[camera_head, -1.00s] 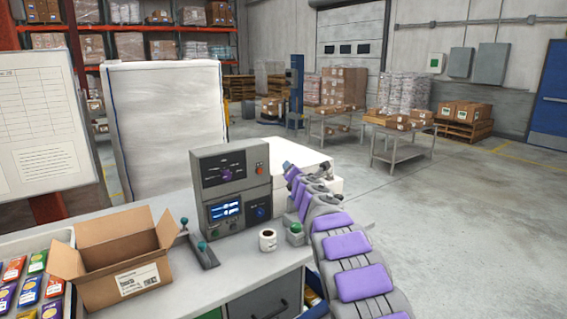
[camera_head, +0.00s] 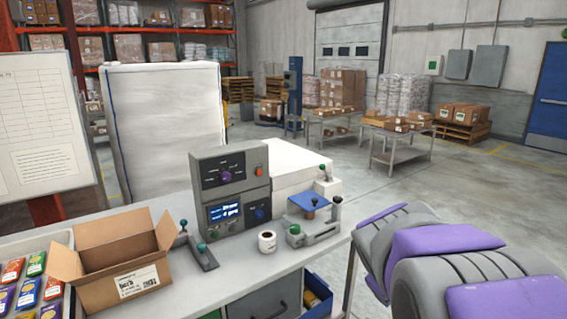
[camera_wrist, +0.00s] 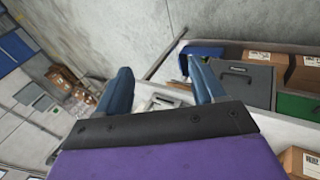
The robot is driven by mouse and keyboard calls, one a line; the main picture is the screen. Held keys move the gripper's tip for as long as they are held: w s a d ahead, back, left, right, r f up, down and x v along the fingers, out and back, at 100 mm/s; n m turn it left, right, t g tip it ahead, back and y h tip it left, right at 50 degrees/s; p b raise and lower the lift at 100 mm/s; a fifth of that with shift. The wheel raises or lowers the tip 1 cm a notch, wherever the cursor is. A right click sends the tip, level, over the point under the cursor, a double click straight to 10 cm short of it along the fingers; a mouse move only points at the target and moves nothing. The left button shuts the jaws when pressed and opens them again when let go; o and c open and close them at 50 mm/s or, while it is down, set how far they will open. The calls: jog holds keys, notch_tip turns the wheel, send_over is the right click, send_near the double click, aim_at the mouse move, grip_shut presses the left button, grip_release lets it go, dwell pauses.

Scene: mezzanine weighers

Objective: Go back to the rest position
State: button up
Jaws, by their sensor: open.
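In the wrist view my gripper (camera_wrist: 162,92) shows two blue-grey fingers set well apart with nothing between them. It is open and empty. In the head view my purple and grey arm is folded at the lower right, to the right of the grey bench (camera_head: 200,281), and the gripper itself is out of that view. The bench shows beyond the fingers in the wrist view, seen at a tilt.
On the bench stand a grey control box (camera_head: 231,187), a lever press (camera_head: 312,219), a white mug (camera_head: 267,242) and an open carton (camera_head: 118,262). A tray (camera_head: 60,238) of colored packets is at the left. Metal tables (camera_head: 398,154) stand farther back. The floor (camera_head: 470,190) at right is clear.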

jog(key=s+a+f+m+g+y, duration=0.1)
jog(key=s+a+f+m+g, duration=0.1)
jog(key=s, duration=0.8)
jog(key=s+a+f+m+g+y, duration=0.2)
jog(key=s+a+f, duration=0.1)
jog(key=s, duration=0.8)
jog(key=s+a+f+m+g+y, duration=0.1)
jog(key=s+a+f+m+g, duration=0.1)
jog(key=s, duration=0.8)
jog(key=a+f, duration=0.1)
jog(key=a, duration=0.1)
jog(key=shift+s+a+f+g+y, duration=0.3)
jog(key=shift+g, duration=0.1)
